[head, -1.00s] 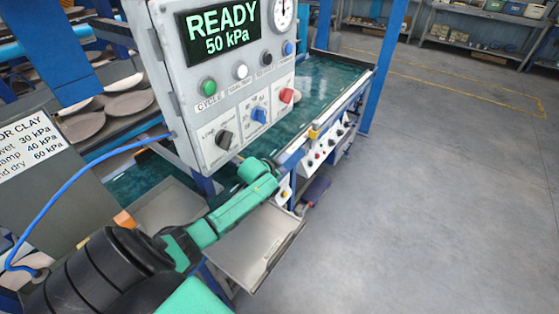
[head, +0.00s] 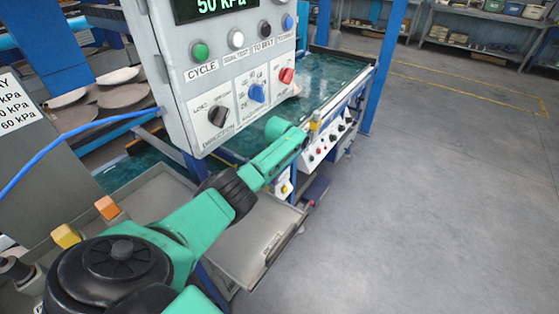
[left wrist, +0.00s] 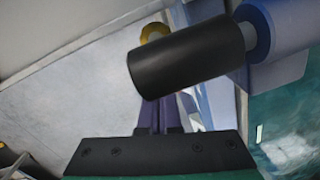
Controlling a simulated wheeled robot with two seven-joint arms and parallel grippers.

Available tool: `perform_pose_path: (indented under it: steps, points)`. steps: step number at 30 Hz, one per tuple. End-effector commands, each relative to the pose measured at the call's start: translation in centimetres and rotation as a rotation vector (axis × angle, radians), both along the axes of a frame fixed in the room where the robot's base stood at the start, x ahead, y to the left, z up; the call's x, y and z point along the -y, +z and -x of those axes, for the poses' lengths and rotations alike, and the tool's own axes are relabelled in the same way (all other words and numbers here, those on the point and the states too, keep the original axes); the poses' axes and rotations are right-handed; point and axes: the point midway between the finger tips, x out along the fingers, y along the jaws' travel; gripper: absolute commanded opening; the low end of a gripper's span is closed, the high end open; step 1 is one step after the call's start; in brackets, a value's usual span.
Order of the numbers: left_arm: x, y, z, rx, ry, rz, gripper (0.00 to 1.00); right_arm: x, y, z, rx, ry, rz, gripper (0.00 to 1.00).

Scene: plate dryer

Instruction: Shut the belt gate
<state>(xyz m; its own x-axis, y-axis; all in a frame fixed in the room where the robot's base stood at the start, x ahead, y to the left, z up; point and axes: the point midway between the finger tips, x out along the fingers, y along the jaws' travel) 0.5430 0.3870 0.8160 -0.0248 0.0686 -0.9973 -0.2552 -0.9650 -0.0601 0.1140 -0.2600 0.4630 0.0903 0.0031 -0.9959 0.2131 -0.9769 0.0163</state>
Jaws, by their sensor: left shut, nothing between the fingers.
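My left arm reaches toward the near right side of the teal belt (head: 325,80) in the head view, its wrist close to the belt's side rail. In the left wrist view my left gripper (left wrist: 160,115) is shut and empty, its narrow fingers together. A black cylindrical grip (left wrist: 188,60) on a blue-grey bar (left wrist: 282,28) crosses in front of the fingertips and hides part of them. I cannot tell whether they touch it. A yellow round part (left wrist: 154,32) shows behind it. I cannot tell for sure which part is the belt gate, nor its position. My right gripper is out of view.
The grey control panel (head: 212,88) with knobs and buttons hangs close above my left arm. A metal tray (head: 255,245) lies below the arm. A white switch box (head: 322,143) lines the belt's side. The floor (head: 455,190) at right is clear.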

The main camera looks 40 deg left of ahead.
Motion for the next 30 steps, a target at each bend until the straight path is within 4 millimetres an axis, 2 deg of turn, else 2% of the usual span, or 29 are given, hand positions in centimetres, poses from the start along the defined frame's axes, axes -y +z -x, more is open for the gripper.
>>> perform_pose_path:
  steps: [24,30]
  points:
    - [0.03,-0.38,0.57,-0.016,-0.001,0.001,0.00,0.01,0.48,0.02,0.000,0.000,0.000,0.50]
    - [0.00,-0.23,0.21,-0.012,-0.001,0.000,0.00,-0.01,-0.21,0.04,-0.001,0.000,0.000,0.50]
